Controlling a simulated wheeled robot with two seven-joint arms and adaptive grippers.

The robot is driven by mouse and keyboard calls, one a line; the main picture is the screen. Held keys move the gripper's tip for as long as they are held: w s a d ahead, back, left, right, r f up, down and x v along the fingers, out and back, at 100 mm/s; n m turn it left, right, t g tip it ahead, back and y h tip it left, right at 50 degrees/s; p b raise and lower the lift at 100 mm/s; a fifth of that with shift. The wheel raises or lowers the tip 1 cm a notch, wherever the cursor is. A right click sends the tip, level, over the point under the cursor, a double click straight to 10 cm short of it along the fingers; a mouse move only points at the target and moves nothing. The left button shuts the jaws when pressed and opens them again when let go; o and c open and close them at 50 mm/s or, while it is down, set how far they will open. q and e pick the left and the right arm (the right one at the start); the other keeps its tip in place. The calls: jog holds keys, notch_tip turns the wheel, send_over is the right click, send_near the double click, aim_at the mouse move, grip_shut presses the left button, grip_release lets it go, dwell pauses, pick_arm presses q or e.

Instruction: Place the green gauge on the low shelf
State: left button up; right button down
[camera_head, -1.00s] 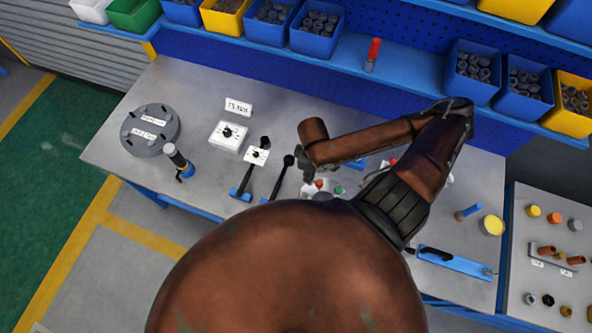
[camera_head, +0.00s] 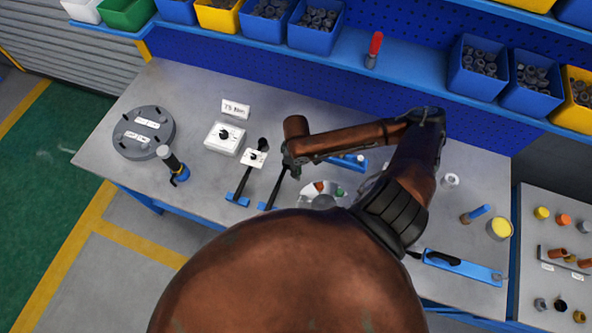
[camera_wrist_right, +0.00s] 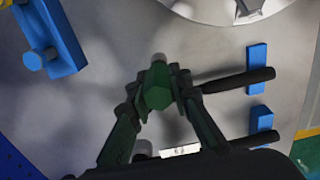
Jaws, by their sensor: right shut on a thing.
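My right gripper (camera_head: 290,172) is above the workbench, left of the round metal part. In the right wrist view my right gripper (camera_wrist_right: 157,98) is shut on the green gauge (camera_wrist_right: 157,86), which shows a dark green six-sided end between the fingertips. The gauge does not show clearly in the head view. The low shelf (camera_head: 408,68) is the blue ledge along the back of the bench, with bins and a red-handled tool (camera_head: 374,48) on it. My left gripper is not in view.
The shelf has bare room on both sides of the red-handled tool, between blue bins (camera_head: 316,40) and (camera_head: 476,75). Two black-handled tools on blue stands (camera_head: 240,198) are near the gripper. A round metal part (camera_head: 322,203) with red and green pieces lies on the bench (camera_head: 200,97).

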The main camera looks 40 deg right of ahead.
jog(key=shift+f, duration=0.35)
jog(key=c, duration=1.8)
grip_release()
jog(key=shift+f, duration=0.15)
jog(key=shift+o, duration=0.2)
